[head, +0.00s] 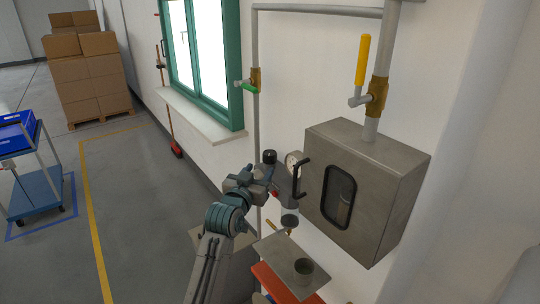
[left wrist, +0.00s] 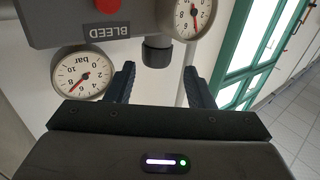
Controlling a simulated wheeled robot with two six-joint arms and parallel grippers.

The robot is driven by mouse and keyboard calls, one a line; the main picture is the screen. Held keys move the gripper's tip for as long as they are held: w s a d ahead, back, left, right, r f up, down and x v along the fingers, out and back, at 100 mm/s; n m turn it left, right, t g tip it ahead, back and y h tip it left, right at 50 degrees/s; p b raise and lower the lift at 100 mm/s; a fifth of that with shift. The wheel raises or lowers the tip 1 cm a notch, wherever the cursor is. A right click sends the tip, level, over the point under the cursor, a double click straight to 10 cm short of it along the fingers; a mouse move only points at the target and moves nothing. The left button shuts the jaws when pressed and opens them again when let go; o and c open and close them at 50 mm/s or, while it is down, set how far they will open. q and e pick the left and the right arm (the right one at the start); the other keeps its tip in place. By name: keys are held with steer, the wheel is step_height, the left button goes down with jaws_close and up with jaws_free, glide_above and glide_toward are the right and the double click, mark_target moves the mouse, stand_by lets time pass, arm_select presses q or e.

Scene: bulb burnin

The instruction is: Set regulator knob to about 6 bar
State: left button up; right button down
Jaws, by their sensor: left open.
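The black regulator knob (head: 269,156) stands by the wall, just beyond my left gripper (head: 262,178). The left wrist view, which is upside down, shows the knob (left wrist: 157,52) between the tips of my open fingers (left wrist: 160,72), with a gap on each side. A round white gauge marked bar (left wrist: 83,73) sits beside the knob; its red needle's exact reading is too small to tell. A second gauge (left wrist: 188,15) is partly cut off at the top edge. In the head view one gauge (head: 292,163) shows behind the gripper. My right gripper is out of view.
A grey box labelled BLEED (left wrist: 90,25) with a red button (left wrist: 108,5) is beside the gauges. A small metal shelf (head: 283,258) lies below. Open floor is at left.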

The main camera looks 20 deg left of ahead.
mark_target(267, 162)
arm_select(q)
steer(key=w+p, duration=0.1)
steer(key=w, duration=0.1)
steer(key=w+p, duration=0.1)
steer(key=w, duration=0.2)
steer(key=w+d+p, duration=0.1)
steer(key=w, duration=0.1)
steer(key=shift+w+r, duration=0.1)
steer(key=shift+w, duration=0.75)
steer(key=c, duration=0.7)
